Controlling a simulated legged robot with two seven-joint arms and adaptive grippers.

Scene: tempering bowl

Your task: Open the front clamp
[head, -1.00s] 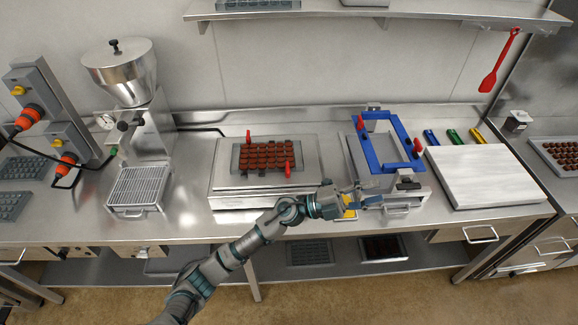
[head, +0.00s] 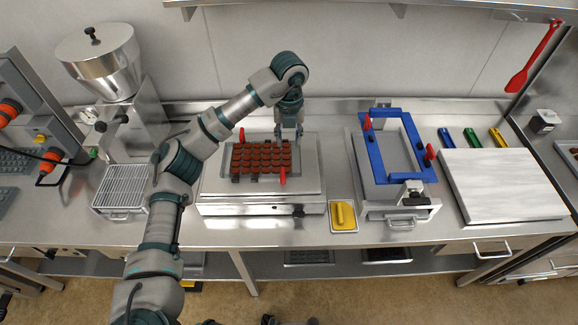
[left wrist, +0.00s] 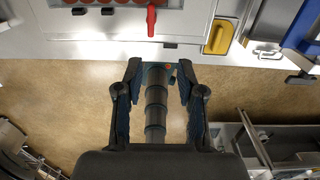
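A tray of brown chocolates (head: 261,158) sits on a metal plate unit, with a red handle at its back left (head: 242,134) and a red handle at its front right (head: 282,177). The front red handle also shows in the left wrist view (left wrist: 151,19). A blue frame (head: 374,160) has red knobs and a clamp-like metal and black fitting (head: 415,193) at its front. Which fitting is the front clamp I cannot tell. My left gripper (head: 289,134) hangs over the tray's back right; its fingers are apart and empty in the left wrist view (left wrist: 158,66). My right gripper is not in view.
A pale slab (head: 503,184) stands on the right. A hopper machine (head: 104,65) stands on the left. A shelf (head: 400,6) hangs above the back.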

